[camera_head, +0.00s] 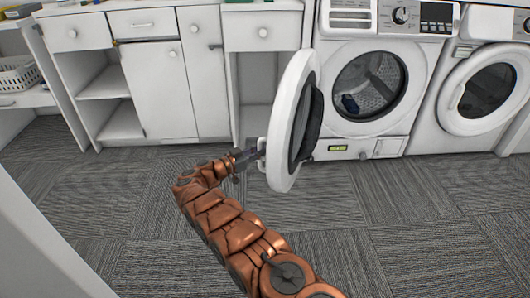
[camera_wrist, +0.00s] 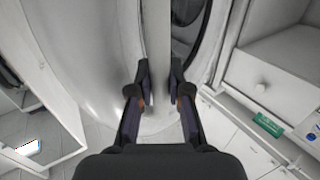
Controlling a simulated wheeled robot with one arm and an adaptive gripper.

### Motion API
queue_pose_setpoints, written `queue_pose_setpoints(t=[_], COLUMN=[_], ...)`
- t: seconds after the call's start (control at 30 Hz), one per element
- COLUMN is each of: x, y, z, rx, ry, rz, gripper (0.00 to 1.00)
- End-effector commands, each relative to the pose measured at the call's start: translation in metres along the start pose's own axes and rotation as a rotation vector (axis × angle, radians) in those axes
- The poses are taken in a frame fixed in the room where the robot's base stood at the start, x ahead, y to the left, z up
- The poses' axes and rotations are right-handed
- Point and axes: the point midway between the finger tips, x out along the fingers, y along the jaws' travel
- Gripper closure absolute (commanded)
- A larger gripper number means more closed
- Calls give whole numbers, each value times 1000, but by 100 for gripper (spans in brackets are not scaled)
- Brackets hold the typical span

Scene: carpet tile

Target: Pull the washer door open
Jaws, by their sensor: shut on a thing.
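The washer (camera_head: 400,55) is white and stands at the right of the middle in the head view, with its round drum opening uncovered. Its round white door (camera_head: 281,115) is swung wide open to the left, seen nearly edge-on. My gripper (camera_head: 257,152) is at the door's left side, at its handle (camera_head: 263,148). In the wrist view the fingers of my gripper (camera_wrist: 160,85) are on either side of the door's pale edge (camera_wrist: 158,45) and shut on it. The exact contact is partly hidden by the fingers. Something dark blue lies inside the drum.
A second washer (camera_head: 487,90) with a closed door stands at the right. White cabinets (camera_head: 150,80) with drawers and open shelves line the back left. A white basket (camera_head: 18,76) sits at the far left. The grey carpet (camera_head: 400,215) in front is clear.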

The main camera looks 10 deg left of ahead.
Motion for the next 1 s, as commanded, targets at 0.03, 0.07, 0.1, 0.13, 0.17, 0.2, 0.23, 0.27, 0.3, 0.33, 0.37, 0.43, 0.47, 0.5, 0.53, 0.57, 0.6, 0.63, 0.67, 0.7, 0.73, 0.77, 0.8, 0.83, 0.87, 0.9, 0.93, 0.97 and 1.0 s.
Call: queue_pose_setpoints(t=[0.03,0.07,0.1,0.13,0.17,0.2,0.23,0.27,0.3,0.33,0.37,0.43,0.47,0.5,0.53,0.57,0.6,0.63,0.67,0.7,0.73,0.77,0.8,0.83,0.87,0.9,0.93,0.97,1.0], x=[4,3,2,2,1,0,0,0,-1,-1,-2,-2,-2,-3,-3,-3,-3,-3,-3,-4,-5,-6,-7,-8,-9,-10,-10,-11,-11], y=[-1,-1,-2,-2,-3,-3,-4,-4,-4,-4,-4,-5,-5,-5,-5,-5,-5,-5,-5,-5,-5,-6,-6,-6,-6,-7,-7,-7,-7], z=[-4,-4,-4,-4,-4,-4,-4,-4,-4,-4,-4,-4,-4,-4,-4,-4,-4,-4,-4,-4,-4,-4,-3,-3,-2,-2,-2,-2,-2], rx=[5,5,5,5,5,4,4,4,4,4,4,4,4,4,4,4,4,4,4,4,4,3,3,2,2,2,2,1,1], ry=[4,4,4,4,4,4,4,4,4,4,4,4,4,4,4,4,4,4,4,4,4,3,3,2,2,2,2,1,1], rz=[5,5,4,4,4,4,3,3,3,2,2,1,1,1,1,0,0,0,0,-1,-1,-3,-5,-6,-7,-8,-9,-9,-10], gripper=[100,100,100,100,100,100,100,100,100,100,100,100,100,100,100,100,100,100,81,77,74,71,66,63,60,57,57,57,57])
